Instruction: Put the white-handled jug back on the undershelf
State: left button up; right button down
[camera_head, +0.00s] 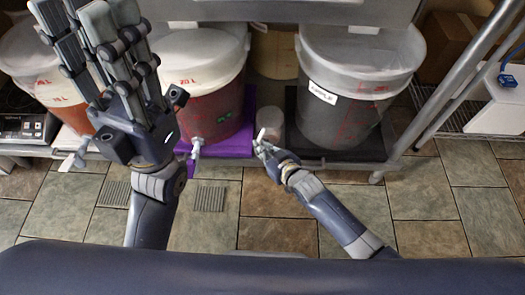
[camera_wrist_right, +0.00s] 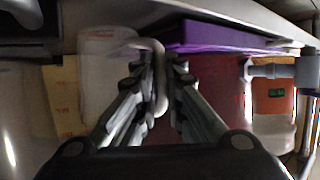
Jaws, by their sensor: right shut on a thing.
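The white-handled jug (camera_head: 271,121) is a small pale translucent vessel in the gap between two big buckets, over the undershelf (camera_head: 20,150). In the right wrist view the jug's body (camera_wrist_right: 104,75) shows left of my fingers. Its white looped handle (camera_wrist_right: 160,75) passes between them. My right gripper (camera_head: 262,143) is shut on this handle; the fingers show at both sides of it in the wrist view (camera_wrist_right: 155,85). I cannot tell whether the jug's base touches the shelf. My left gripper (camera_head: 100,25) is raised at the upper left, empty, its fingers apart.
A red-filled bucket (camera_head: 205,65) with a spigot stands on a purple mat (camera_head: 245,100) left of the jug. A dark-filled bucket (camera_head: 355,75) stands right on a black mat (camera_head: 365,150). Another bucket (camera_head: 30,60) and a scale (camera_head: 22,127) are farther left. A metal leg (camera_head: 445,100) bounds the right.

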jog(key=shift+f, duration=0.2)
jog(key=shift+f, duration=0.1)
jog(key=c, duration=2.1)
grip_release()
jog(key=shift+f, duration=0.1)
jog(key=o, duration=0.4)
